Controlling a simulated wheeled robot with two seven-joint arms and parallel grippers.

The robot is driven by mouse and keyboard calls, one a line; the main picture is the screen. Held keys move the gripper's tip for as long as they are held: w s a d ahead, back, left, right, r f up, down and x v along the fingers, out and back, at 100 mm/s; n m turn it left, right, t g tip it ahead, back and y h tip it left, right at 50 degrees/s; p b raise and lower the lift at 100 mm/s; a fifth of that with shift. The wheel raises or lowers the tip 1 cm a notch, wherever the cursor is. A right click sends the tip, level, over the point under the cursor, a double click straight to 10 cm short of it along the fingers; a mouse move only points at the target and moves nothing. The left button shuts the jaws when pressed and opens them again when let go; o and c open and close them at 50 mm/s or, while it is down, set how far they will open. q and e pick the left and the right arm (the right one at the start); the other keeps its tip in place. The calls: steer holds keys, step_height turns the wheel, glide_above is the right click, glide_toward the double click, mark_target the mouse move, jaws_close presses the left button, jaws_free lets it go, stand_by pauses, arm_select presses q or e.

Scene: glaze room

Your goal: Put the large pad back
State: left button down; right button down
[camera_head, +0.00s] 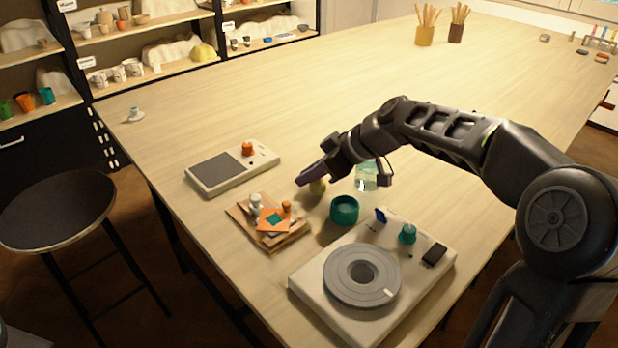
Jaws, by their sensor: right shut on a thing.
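My right gripper (310,182) reaches in from the right and hangs over the table behind the wooden board. It is shut on a small yellowish round thing (318,188), of which only the lower part shows under the dark fingers. I cannot tell whether this is the large pad. The wooden board (296,236) carries an orange square piece with a teal square in it (274,219), a white-topped piece (256,203) and an orange knob (286,206). My left gripper is out of view.
A pale device with a dark plate (216,169) and orange knob stands left of the gripper. A teal cup (344,210), a glass jar (367,176) and a white wheel unit (322,312) stand close by.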

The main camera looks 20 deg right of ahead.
steer(key=shift+f, duration=0.5)
steer(key=shift+f+b, duration=0.25)
steer(key=shift+b, duration=0.05)
steer(key=c, duration=1.5)
jaws_free()
steer(key=shift+r, duration=0.1)
steer(key=shift+o, duration=0.2)
steer(key=shift+r, duration=0.1)
steer(key=shift+r+p, duration=0.2)
steer(key=shift+p, duration=0.3)
steer(key=b+v, duration=0.1)
steer(key=v, duration=1.1)
steer(key=shift+s+f, duration=0.1)
steer(key=shift+f, duration=0.05)
